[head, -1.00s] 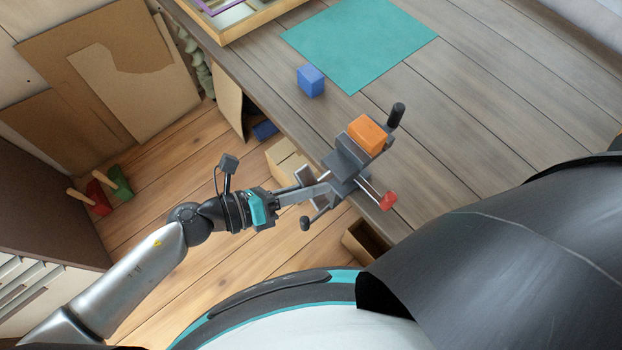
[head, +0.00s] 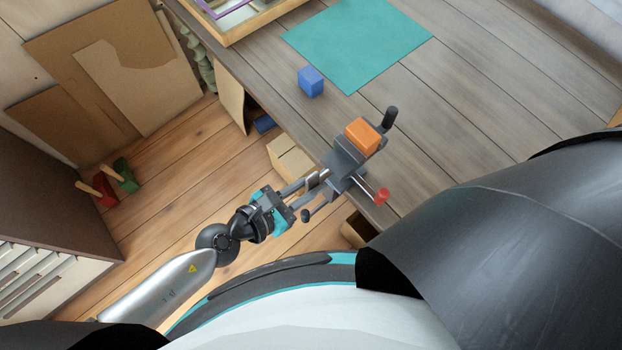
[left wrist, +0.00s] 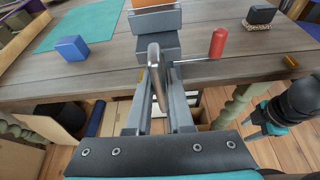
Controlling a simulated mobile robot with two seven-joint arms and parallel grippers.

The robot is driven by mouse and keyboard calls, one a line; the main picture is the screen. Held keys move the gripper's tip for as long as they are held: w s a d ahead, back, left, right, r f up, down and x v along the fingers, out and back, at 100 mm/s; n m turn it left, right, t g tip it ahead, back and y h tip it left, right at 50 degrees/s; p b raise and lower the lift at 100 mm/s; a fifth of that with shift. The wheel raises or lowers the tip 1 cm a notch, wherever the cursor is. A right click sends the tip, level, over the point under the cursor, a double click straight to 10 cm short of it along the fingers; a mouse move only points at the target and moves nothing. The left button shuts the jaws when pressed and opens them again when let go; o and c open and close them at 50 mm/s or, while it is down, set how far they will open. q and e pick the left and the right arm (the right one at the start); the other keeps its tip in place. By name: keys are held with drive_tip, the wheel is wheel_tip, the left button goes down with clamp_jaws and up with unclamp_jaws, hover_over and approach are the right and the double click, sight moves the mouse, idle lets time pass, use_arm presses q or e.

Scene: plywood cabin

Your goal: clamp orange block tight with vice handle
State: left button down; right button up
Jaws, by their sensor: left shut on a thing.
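The orange block (head: 362,135) sits in the jaws of a grey vice (head: 342,168) at the bench edge. It shows partly at the top of the left wrist view (left wrist: 150,3). My left gripper (head: 313,184) reaches in from the floor side, in front of the vice. In the left wrist view its two fingers are on either side of an upright metal handle bar (left wrist: 158,75), shut on it. A rod with a red knob (head: 382,196) sticks out beside the vice. A dark and teal part, seemingly my right gripper (left wrist: 255,127), shows at right; its jaws are unclear.
A blue cube (head: 311,82) and a teal mat (head: 352,42) lie on the bench (head: 470,110). A cardboard box (head: 290,157) is below the bench edge. The bench right of the mat is clear.

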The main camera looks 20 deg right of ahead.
use_arm(q)
drive_tip(key=shift+r+m, duration=0.1)
drive_tip(key=shift+m, duration=0.3)
idle(0.6)
drive_tip(key=c, duration=0.9)
unclamp_jaws()
